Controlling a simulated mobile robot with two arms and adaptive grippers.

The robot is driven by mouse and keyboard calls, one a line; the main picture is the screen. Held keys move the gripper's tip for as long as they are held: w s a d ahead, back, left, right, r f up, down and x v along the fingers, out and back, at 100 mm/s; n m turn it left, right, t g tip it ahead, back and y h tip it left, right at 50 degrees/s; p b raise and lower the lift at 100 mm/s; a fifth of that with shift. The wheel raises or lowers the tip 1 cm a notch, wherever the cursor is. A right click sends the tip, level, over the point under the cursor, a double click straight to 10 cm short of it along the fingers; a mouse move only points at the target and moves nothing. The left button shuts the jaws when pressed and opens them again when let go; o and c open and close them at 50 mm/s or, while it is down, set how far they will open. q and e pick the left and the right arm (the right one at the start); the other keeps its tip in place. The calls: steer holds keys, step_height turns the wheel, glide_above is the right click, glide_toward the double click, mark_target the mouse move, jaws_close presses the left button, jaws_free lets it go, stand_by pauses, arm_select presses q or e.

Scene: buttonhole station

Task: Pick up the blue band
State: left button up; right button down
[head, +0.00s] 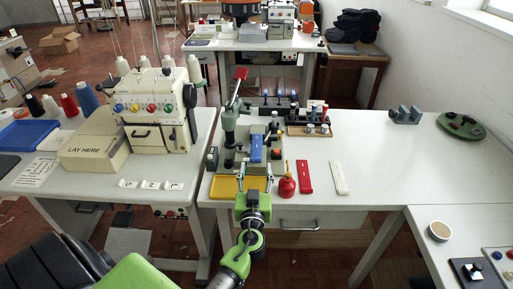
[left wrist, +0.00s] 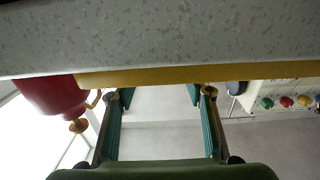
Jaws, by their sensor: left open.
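The blue band (head: 256,148) appears as a blue strip on the small green-grey buttonhole machine (head: 231,121) in the middle of the head view. My left gripper (head: 254,179) is in front of it, at the front table edge by the yellow tray (head: 226,187). It is open with nothing between its fingers, as the left wrist view (left wrist: 163,95) also shows. The band is not visible in the left wrist view. My right gripper is in neither view.
A red oil bottle (head: 287,186) stands just right of my left gripper. A red strip (head: 305,176) and a white strip (head: 339,178) lie further right. A rack of small tools (head: 309,129) stands behind. The right of the table (head: 400,165) is largely clear.

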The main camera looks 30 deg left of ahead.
mark_target(256, 160)
arm_select(q)
steer(key=p+x, duration=0.1)
steer(key=x, duration=0.2)
steer(key=shift+w+a, duration=0.2)
steer(key=shift+a, duration=0.05)
steer(key=shift+w+a+f, duration=0.1)
steer(key=shift+w+a, duration=0.15)
steer(key=shift+w, duration=0.15)
steer(key=c, duration=0.9)
steer(key=shift+c, duration=0.4)
step_height(256, 160, up, 9)
steer(key=p, duration=0.3)
steer(key=s+d+r+m+t+h, duration=0.1)
steer(key=s+d+r+m+h, duration=0.1)
steer(key=s+d, duration=0.7)
steer(key=s+d+r+m+t+h, duration=0.1)
steer(key=s+d+r+m+h, duration=0.2)
steer(key=s+d+h, duration=0.4)
steer(key=s+d+m, duration=0.1)
steer(key=s+d, duration=0.2)
steer(key=s, duration=0.5)
steer(key=shift+d+r+t, duration=0.15)
steer(key=shift+r+t, duration=0.1)
steer(key=shift+t, duration=0.05)
